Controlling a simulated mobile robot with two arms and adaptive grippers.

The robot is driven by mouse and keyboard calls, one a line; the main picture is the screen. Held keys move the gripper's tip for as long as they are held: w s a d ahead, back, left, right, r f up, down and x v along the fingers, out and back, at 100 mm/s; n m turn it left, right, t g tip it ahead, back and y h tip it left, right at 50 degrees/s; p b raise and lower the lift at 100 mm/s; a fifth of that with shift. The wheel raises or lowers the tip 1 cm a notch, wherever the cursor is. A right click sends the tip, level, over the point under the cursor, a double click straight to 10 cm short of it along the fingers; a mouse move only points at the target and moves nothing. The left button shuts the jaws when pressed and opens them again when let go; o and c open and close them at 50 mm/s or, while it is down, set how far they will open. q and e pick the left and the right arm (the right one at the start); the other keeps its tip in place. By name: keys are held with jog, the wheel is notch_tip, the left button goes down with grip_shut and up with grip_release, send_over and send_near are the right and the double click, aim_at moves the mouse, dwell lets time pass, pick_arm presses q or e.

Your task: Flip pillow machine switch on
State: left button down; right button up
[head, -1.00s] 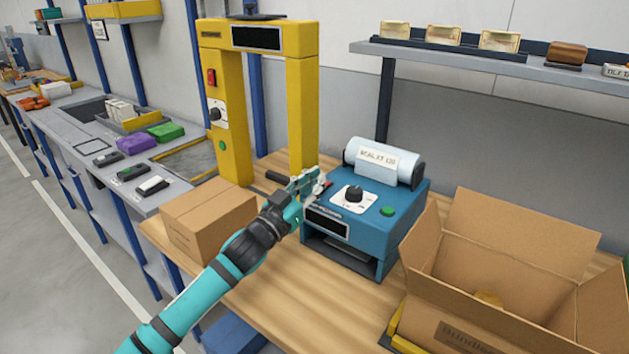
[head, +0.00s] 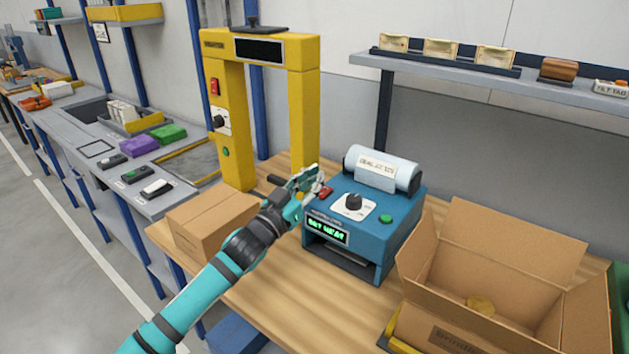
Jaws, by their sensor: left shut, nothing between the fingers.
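The blue pillow machine (head: 372,233) stands on the wooden bench, with a clear film roll (head: 383,169) on top. Its front display (head: 327,230) is lit with green text. A red switch (head: 325,192) sits at its upper left corner, beside a black dial (head: 353,202) and a green button (head: 386,218). My left gripper (head: 312,181) is shut and empty, close beside the red switch; I cannot tell whether it touches it. The gripper hides part of the machine's left edge. My right gripper is not in view.
A closed carton (head: 208,222) lies left of my arm. An open carton (head: 500,235) stands right of the machine. A yellow frame machine (head: 232,125) rises behind the gripper. A shelf (head: 480,75) hangs above at the right.

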pick_arm(q)
jog(key=s+a+f+b, duration=0.2)
jog(key=s+a+f, duration=0.2)
jog(key=s, duration=0.3)
jog(key=shift+s+a+f, duration=0.15)
jog(key=shift+a+f, duration=0.1)
jog(key=shift+a, duration=0.4)
